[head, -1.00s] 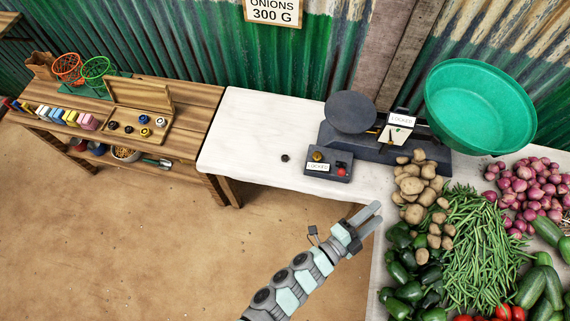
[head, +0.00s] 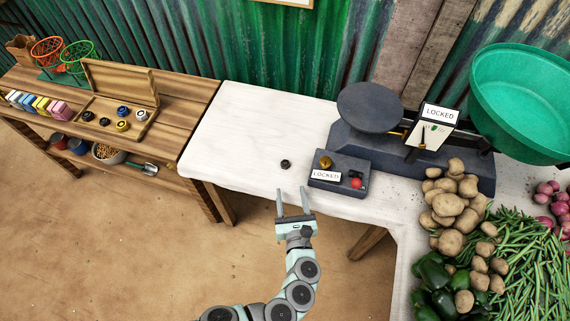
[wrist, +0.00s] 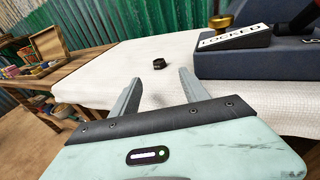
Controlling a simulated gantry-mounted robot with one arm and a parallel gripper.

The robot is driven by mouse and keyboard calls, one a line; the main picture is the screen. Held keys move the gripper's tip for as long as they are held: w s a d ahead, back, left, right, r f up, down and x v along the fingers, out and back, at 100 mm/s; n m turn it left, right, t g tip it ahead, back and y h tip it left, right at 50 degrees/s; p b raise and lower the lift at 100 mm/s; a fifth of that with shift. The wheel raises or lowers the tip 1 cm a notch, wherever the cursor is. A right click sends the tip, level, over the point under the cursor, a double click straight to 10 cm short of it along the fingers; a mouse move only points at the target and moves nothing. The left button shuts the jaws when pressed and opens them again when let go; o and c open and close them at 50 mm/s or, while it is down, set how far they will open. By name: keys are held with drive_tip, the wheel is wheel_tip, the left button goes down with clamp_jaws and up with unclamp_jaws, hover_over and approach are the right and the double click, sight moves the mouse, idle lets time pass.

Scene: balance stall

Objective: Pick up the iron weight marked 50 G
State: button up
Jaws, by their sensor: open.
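A small black weight (head: 285,164) sits alone on the white table (head: 235,130); I cannot read any mark on it. My gripper (head: 292,192) is open and empty, just off the table's front edge, with its fingers pointing toward this weight. In the wrist view the dark weight (wrist: 159,63) stands on the table beyond and between the fingertips, apart from them. Several other weights, black, blue and yellow, sit in the open wooden box (head: 145,130) on the left bench; their marks are too small to read.
Potatoes (head: 455,205) lie at right. The table's left part is clear.

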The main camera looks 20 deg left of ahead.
sight(286, 167)
drive_tip(key=x, duration=0.5)
drive_tip(key=shift+w+b, duration=0.1)
drive_tip(key=shift+b, duration=0.25)
drive_tip(key=b+x, duration=0.1)
drive_tip(key=x, duration=0.4)
drive_tip(key=shift+a, duration=0.15)
clamp_jaws()
